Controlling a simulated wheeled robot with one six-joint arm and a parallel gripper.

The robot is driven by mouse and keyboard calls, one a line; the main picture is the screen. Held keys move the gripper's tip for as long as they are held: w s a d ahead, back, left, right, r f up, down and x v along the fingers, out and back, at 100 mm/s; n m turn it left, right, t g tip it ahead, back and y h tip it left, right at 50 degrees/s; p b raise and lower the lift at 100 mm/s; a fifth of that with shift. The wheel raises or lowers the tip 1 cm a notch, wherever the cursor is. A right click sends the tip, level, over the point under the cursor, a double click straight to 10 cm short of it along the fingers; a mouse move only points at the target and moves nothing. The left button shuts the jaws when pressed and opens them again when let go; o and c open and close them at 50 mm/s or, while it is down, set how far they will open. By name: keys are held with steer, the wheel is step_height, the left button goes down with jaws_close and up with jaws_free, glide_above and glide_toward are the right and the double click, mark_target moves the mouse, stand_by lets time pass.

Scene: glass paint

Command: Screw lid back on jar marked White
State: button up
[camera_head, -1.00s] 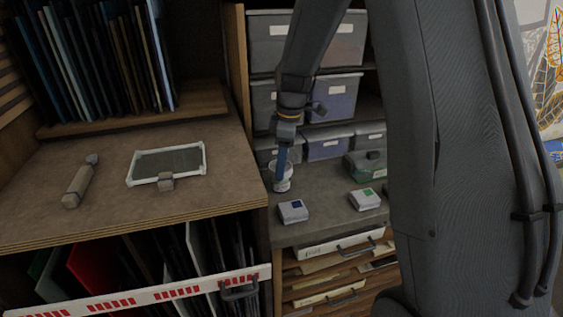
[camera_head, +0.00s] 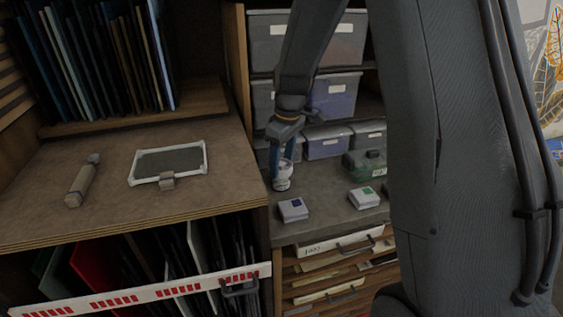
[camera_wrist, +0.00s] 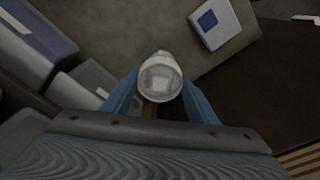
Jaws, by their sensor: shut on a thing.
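The jar (camera_head: 281,183) is small and white and stands on the grey worktop near its left side. A white round top with a paler square patch, which looks like the lid (camera_wrist: 160,79), fills the space between the blue fingers in the wrist view. My gripper (camera_head: 281,162) points down over the jar, with its fingers shut on this lid from both sides. The lid appears right at the jar's mouth. I cannot tell whether its thread is engaged, and no marking on the jar can be read.
A green case (camera_head: 366,163) and grey bins (camera_head: 327,142) stand behind. A raised brown bench (camera_head: 120,215) lies left.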

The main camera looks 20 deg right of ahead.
steer(key=m, duration=0.5)
steer(key=shift+s+a+f+m+h, duration=0.1)
steer(key=shift+m+h, duration=0.3)
steer(key=o, duration=1.4)
steer(key=shift+r, duration=3.1)
